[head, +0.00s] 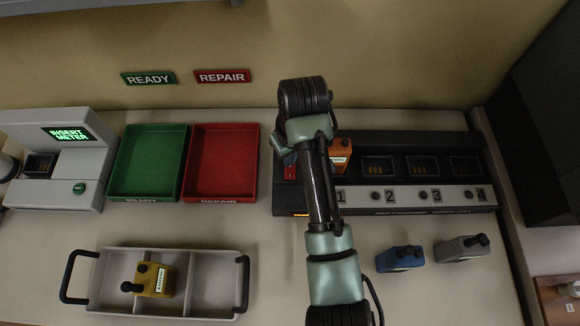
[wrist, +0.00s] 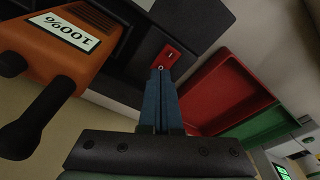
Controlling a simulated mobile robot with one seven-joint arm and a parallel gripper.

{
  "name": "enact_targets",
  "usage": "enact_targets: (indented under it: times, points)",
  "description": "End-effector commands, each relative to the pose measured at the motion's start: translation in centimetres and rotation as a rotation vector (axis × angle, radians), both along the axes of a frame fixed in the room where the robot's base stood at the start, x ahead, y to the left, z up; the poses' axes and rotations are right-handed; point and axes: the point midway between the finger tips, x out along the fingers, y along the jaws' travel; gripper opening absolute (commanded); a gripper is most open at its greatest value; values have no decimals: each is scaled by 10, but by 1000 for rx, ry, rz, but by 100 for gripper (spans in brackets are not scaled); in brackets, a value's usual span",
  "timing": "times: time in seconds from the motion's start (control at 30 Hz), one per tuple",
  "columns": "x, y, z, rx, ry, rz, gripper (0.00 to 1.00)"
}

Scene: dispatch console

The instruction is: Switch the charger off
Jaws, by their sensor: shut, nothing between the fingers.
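The charger (head: 430,197) is a long dark unit with a pale strip numbered 1 to 4, at the right of the head view. A red switch (head: 289,167) sits at its left end, partly hidden by my arm; it also shows in the wrist view (wrist: 171,54) with small white marks. My gripper (wrist: 159,76) has its blue fingers together and empty, their tips right at the switch's near end. I cannot tell whether they touch it. An orange meter (head: 340,153) stands in bay 1; its label reads 100% in the wrist view (wrist: 62,35).
Bays 2 to 4 look empty. An amber-lit display (head: 300,214) on the charger's front is mostly hidden by my arm. Green (head: 148,196) and red (head: 221,196) trays stand left. Blue (head: 399,259) and grey (head: 461,249) meters lie in front. A handled tray (head: 213,292) holds a yellow meter.

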Motion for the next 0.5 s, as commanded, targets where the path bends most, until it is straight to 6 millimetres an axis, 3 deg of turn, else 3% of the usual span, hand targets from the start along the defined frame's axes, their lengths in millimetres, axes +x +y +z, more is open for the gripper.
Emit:
enact_targets:
  times: [0.5]
  points:
    - [0,0,-8,0,0,0,0]
